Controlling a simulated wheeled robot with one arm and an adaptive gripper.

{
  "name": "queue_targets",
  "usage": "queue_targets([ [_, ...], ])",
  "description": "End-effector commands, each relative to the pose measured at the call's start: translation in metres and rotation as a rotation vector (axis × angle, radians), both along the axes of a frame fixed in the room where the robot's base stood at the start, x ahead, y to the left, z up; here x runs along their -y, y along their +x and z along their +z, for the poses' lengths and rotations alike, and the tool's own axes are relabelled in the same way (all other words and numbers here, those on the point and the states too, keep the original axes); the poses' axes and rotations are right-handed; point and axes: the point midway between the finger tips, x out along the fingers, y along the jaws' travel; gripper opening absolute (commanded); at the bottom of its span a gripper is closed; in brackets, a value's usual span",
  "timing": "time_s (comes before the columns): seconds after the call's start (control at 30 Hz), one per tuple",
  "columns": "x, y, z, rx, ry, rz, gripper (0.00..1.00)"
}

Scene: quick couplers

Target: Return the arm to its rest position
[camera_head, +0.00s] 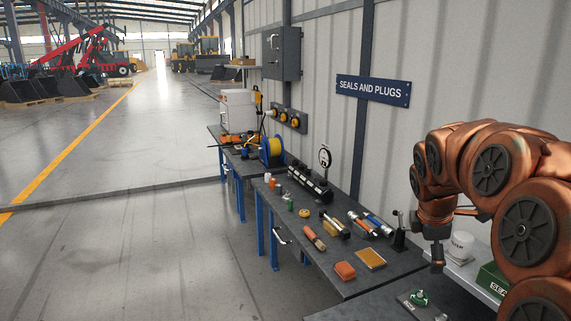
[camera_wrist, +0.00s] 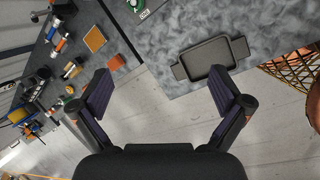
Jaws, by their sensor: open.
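My copper-coloured arm (camera_head: 490,165) stands folded at the right of the head view. My gripper (camera_head: 437,262) hangs from it, pointing down near the right end of the workbench. In the wrist view my gripper (camera_wrist: 165,95) is open, its two dark fingers spread wide with nothing between them. Behind the fingers are a grey tabletop (camera_wrist: 190,30) and the pale floor.
The dark workbench (camera_head: 330,272) holds several fittings and tools, an orange block (camera_head: 345,271) and a yellow-orange pad (camera_head: 371,258). A green coupler (camera_head: 418,298) lies on the near bench. A white tub (camera_head: 461,246) and a green box (camera_head: 493,279) stand close to my arm. The floor at left is clear.

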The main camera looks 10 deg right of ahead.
Motion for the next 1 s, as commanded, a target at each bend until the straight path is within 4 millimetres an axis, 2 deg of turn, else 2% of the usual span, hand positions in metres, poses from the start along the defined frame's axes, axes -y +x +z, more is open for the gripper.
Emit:
queue_targets([
  [0.03,-0.025,-0.010,-0.005,0.006,0.037,-0.042,1.00],
  [0.2,-0.100,-0.054,-0.029,0.002,0.162,-0.250,1.00],
  [0.37,-0.158,-0.108,-0.053,-0.027,0.253,-0.472,1.00],
  [0.5,-0.199,-0.161,-0.075,-0.065,0.302,-0.686,1.00],
  [0.7,-0.238,-0.232,-0.102,-0.112,0.328,-0.980,1.00],
  [0.8,-0.249,-0.256,-0.111,-0.128,0.326,-1.086,1.00],
  [0.9,-0.255,-0.270,-0.117,-0.138,0.324,-1.150,1.00],
  [1.0,-0.258,-0.275,-0.118,-0.140,0.323,-1.178,1.00],
])
